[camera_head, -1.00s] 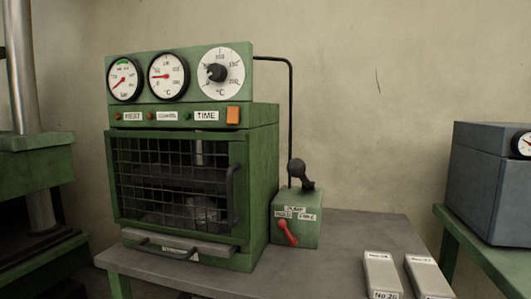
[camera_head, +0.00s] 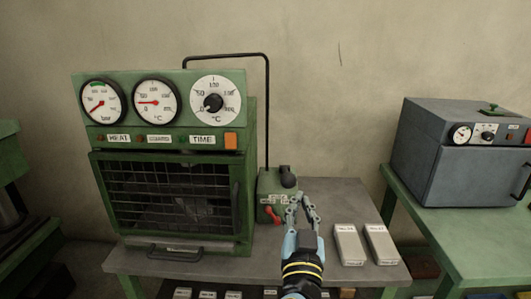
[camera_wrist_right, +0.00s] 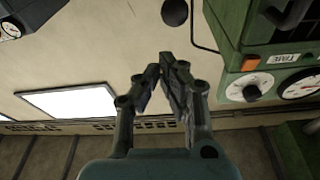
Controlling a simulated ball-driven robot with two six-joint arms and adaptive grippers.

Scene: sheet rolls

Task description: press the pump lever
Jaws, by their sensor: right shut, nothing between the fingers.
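The pump is a small green box (camera_head: 270,203) on the grey bench, right of the green press cabinet. Its black lever (camera_head: 288,178) has a round knob and stands at the box's top. A red handle (camera_head: 272,214) sits on the box's front. My right gripper (camera_head: 302,202) is shut and empty, pointing up just in front of the pump box's right side, below the lever knob. Contact cannot be told. In the right wrist view its fingertips (camera_wrist_right: 168,68) nearly meet, and a dark round knob (camera_wrist_right: 175,12) shows beyond them. My left gripper is not in view.
The green cabinet (camera_head: 247,180) with gauges and a mesh door stands left of the pump. A black pipe (camera_head: 267,110) rises behind the pump. Two pale blocks (camera_head: 348,244) lie on the bench (camera_head: 345,195) at right. A grey-blue oven (camera_head: 465,180) stands on a green table further right.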

